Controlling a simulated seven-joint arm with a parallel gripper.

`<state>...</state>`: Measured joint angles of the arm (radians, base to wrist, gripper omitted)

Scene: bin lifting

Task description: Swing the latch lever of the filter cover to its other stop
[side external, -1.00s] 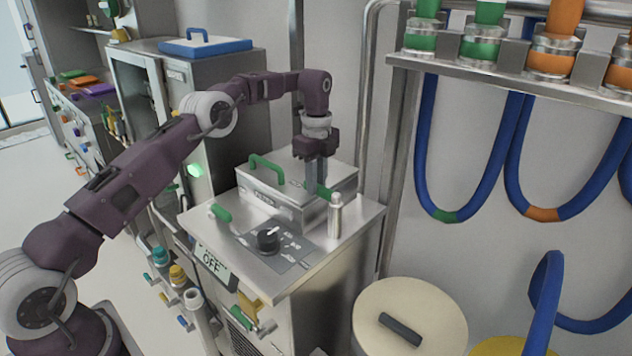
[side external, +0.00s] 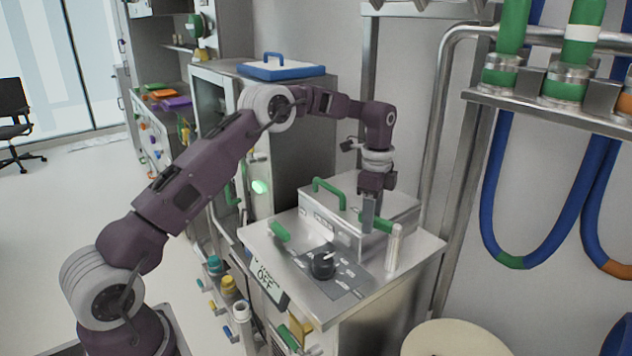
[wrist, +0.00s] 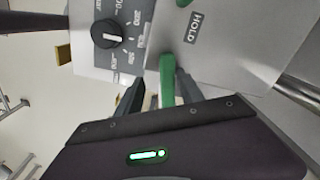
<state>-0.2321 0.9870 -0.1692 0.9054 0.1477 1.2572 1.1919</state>
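The filter cover is a metal box lid (side external: 385,205) with a green bar handle (side external: 329,190) on top, on a steel cabinet. The latch lever has a green grip (side external: 377,224) at the cover's right front side, beside an upright silver post (side external: 395,248). My gripper (side external: 370,228) points down at the lever. In the wrist view, the green lever (wrist: 167,80) lies between the two fingers of my gripper (wrist: 158,90). The fingers stand apart, with a gap on the left of the lever. I cannot tell whether the right finger touches it.
A black knob (side external: 322,265) sits on a dial plate in front of the cover. Another green grip (side external: 280,232) is at the cabinet top's left edge. A sign reading OFF (side external: 267,283) is on the front. Pipes and blue hoses (side external: 487,200) are at the right.

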